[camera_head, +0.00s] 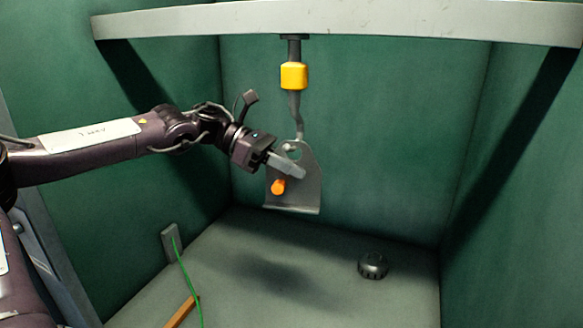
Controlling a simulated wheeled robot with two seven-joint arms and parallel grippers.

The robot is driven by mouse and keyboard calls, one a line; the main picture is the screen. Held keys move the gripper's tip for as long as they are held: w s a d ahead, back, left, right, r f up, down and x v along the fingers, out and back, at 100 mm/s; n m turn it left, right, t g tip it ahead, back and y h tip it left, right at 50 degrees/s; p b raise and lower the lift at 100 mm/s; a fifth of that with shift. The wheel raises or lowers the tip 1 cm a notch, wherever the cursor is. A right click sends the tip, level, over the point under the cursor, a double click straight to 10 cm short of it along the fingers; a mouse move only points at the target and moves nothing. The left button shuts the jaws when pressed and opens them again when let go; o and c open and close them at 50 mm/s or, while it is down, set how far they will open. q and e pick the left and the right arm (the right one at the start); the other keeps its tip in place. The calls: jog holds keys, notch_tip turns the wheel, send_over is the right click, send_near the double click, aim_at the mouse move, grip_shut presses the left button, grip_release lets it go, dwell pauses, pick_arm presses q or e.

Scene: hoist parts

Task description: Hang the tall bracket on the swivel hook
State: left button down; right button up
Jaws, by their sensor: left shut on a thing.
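The tall bracket (309,185) is a grey plate with a hole near its top, an orange peg on its face and a bent lower edge. It is held up in the air, clear of the floor. My left gripper (288,165) is shut on the bracket's upper part, coming from the left. The swivel hook (293,103) hangs from the overhead beam, with a yellow block on its shank. Its lower end is right at the bracket's top by the hole. I cannot tell whether the hook passes through the hole. My right gripper is not in view.
The pale overhead beam (400,20) spans the top. Green walls enclose the space. A dark round knob-like part (373,266) lies on the grey floor at right. A small box (171,243) with a green cable and a wooden strip (183,312) are at left.

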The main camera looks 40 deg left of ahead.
pick_arm(q)
jog(key=shift+r, duration=0.15)
jog(key=c, duration=1.5)
grip_release()
jog(key=shift+s+d, duration=0.1)
jog(key=shift+f, duration=0.2)
jog(key=b+v, duration=0.3)
jog(key=v, duration=0.5)
jog(key=shift+r, duration=0.1)
